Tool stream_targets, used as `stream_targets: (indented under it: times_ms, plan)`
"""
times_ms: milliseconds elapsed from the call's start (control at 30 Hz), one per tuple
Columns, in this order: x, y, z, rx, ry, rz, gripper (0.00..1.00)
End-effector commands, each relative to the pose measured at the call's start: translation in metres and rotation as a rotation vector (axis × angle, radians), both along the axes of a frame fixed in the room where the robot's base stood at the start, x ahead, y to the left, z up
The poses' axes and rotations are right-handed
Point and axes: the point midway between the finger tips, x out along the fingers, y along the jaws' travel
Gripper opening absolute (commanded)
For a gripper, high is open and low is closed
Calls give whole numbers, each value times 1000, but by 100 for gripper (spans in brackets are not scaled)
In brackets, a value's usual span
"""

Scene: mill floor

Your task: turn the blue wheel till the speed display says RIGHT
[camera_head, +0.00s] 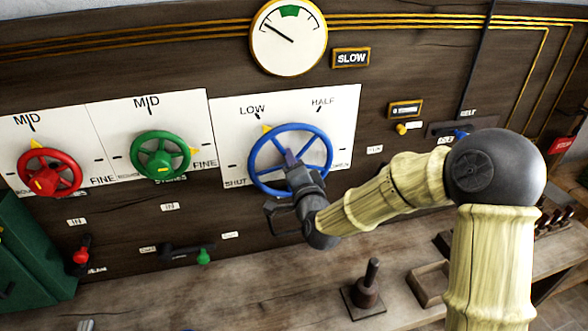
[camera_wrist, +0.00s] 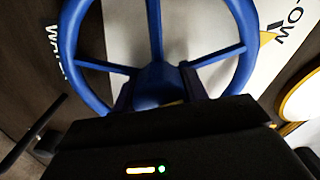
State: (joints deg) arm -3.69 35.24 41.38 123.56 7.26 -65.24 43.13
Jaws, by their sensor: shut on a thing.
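The blue wheel (camera_head: 264,181) is mounted on a white panel with LOW, HALF, SHUT and a partly hidden OPEN label. Its yellow pointer (camera_head: 267,129) sits at the upper left, a little right of the LOW mark. My gripper (camera_head: 291,160) is shut on the blue wheel near its hub. In the wrist view the wheel (camera_wrist: 245,50) fills the top, with my fingers (camera_wrist: 155,90) on either side of the hub and a spoke. The speed display (camera_head: 351,57) reads SLOW. The round gauge (camera_head: 289,37) above it has its needle pointing up-left, left of the green band.
A red wheel (camera_head: 70,176) and a green wheel (camera_head: 160,138) are on panels to the left. Small levers with red (camera_head: 81,256) and green (camera_head: 204,257) knobs sit below. A dark peg on a base (camera_head: 368,290) stands on the bench near a wooden tray (camera_head: 428,283).

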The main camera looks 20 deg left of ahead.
Motion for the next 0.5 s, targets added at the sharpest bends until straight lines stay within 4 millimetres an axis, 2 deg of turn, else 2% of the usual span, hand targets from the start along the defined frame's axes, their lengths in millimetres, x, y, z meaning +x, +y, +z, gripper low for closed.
stream_targets:
  times_ms: [333, 367, 467, 500]
  plan:
    - [0, 0, -2, 1, 6, 1, 20]
    - [0, 0, -2, 1, 6, 1, 45]
    - [0, 0, -2, 0, 5, 0, 65]
    - [0, 0, -1, 1, 5, 1, 65]
